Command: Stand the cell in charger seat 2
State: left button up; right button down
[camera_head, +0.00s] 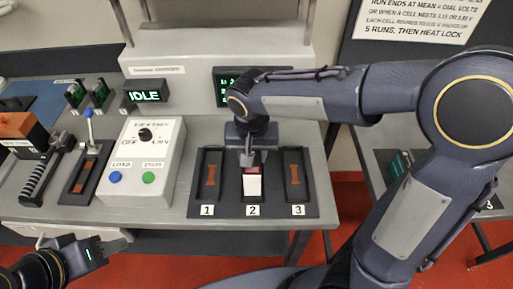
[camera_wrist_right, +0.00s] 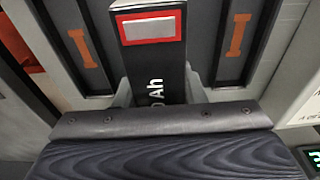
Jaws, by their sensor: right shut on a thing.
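The cell (camera_head: 252,185) shows a white face with red above it in the head view. In the right wrist view the cell (camera_wrist_right: 155,75) is a dark block with a red-framed pale end and "Ah" lettering. My right gripper (camera_head: 247,158) is shut on the cell, at charger seat 2 (camera_head: 252,222), the middle seat. The cell hides most of that seat, so I cannot tell whether it rests on the bottom. My left gripper (camera_head: 115,246) is at the lower left, away from the cell; its jaw gap is not clear.
Seat 1 (camera_head: 210,177) and seat 3 (camera_head: 296,177) flank the cell and look empty, with orange-brown strips. A control box (camera_head: 145,160) with a dial and two buttons stands left of the seats. An "IDLE" display (camera_head: 145,95) is behind it.

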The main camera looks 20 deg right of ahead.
jog(key=shift+f, duration=0.75)
jog(key=shift+f, duration=0.1)
jog(key=shift+f, duration=0.15)
jog(key=c, duration=0.9)
grip_release()
jog(key=r, duration=0.4)
jog(key=s+r, duration=0.1)
jog(key=r, duration=0.7)
jog(key=shift+s+a+r+p, duration=0.15)
jog(key=shift+s+p, duration=0.15)
jog(key=shift+p, duration=0.05)
jog(key=s+d+f+t+y, duration=0.1)
jog(key=s+d+f, duration=0.1)
jog(key=s, duration=0.3)
jog(key=s+d+f+n+t+y, duration=0.1)
jog(key=s+d+f, duration=0.1)
jog(key=s+d, duration=0.2)
jog(key=s+d+f+t+y, duration=0.2)
jog(key=s+d, duration=0.1)
jog(key=s, duration=0.2)
jog(key=shift+s+d+f+n, duration=0.15)
jog(key=shift+s+d+n, duration=0.15)
jog(key=shift+s, duration=0.1)
